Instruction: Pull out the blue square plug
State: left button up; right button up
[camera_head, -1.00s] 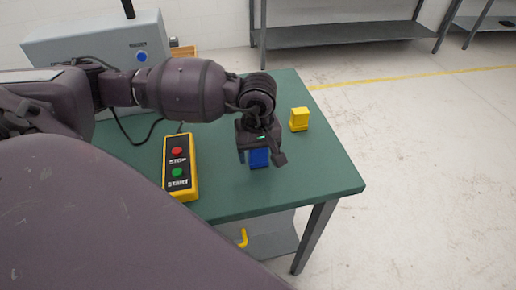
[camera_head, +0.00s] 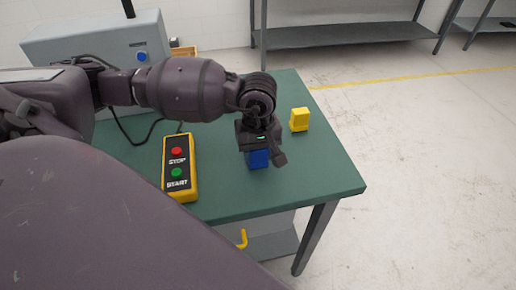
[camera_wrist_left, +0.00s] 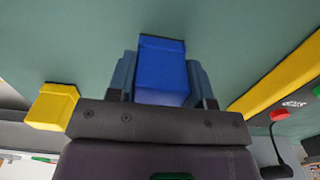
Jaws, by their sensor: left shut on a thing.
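The blue square plug (camera_head: 257,159) is at the front middle of the green table, below my left wrist. My left gripper (camera_head: 262,152) points down and is shut on it. In the left wrist view the blue plug (camera_wrist_left: 161,72) sits between the two fingers, one on each side. The plug's lower end and what it sits on or in are hidden, so I cannot tell whether it touches the table. My right gripper is not in view.
A yellow block (camera_head: 299,120) stands on the table right of the gripper. A yellow-edged STOP/START box (camera_head: 179,168) lies to the left. A grey cabinet (camera_head: 100,45) stands at the back left. The green table's (camera_head: 325,170) right front area is clear.

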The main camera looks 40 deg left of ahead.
pick_arm(q)
jog(key=shift+c, duration=1.4)
jog(key=shift+r, duration=0.3)
jog(key=shift+r+p, duration=0.3)
jog(key=shift+r, duration=0.15)
jog(key=shift+r+p, duration=0.3)
jog(key=shift+r, duration=0.7)
jog(key=shift+r+p, duration=0.4)
jog(key=shift+r, duration=0.4)
jog(key=shift+r+p, duration=0.35)
jog(key=shift+r, duration=0.15)
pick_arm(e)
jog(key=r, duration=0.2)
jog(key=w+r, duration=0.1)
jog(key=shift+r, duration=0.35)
pick_arm(q)
jog(key=shift+f, duration=0.1)
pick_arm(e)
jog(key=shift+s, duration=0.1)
